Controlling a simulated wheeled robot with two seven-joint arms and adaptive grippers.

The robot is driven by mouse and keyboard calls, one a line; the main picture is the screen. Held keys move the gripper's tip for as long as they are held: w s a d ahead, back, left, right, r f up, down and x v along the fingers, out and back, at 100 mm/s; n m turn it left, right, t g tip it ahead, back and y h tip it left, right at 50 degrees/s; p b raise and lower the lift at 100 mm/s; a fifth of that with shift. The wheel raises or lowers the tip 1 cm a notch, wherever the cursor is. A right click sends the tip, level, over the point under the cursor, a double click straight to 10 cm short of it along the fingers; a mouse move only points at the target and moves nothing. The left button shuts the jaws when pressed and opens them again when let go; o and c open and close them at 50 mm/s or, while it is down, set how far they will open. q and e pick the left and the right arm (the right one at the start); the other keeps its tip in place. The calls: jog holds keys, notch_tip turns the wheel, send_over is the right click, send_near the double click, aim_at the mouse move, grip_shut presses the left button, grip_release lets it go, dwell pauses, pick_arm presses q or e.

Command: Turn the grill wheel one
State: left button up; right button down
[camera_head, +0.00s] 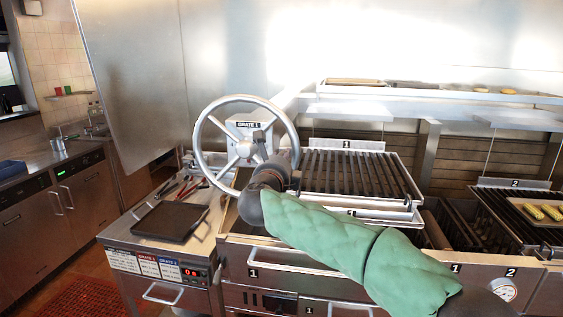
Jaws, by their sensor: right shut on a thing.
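The grill wheel one (203,133) is a grey metal hand wheel with spokes, in the middle left of the head view. A label reading "GRATE 1" sits on the box (248,124) behind it. My right arm, in a green sleeve, comes in from the lower right. My right gripper (262,142) is at the wheel's right side and is shut on the wheel; its fingertips are partly hidden by the wrist. The grate one (365,172), marked 1, lies to the right of the wheel. My left gripper is not in view.
A second grate (525,215), with corn on a tray, is at the right. A shelf (440,92) runs above the grill. A tall metal panel stands at left.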

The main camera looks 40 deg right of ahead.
jog(key=shift+w+a+f, duration=0.15)
jog(key=shift+f, duration=0.2)
jog(key=c, duration=1)
grip_release()
jog(key=shift+w+r, duration=0.1)
jog(key=shift+r, duration=0.1)
jog(key=v, duration=1.2)
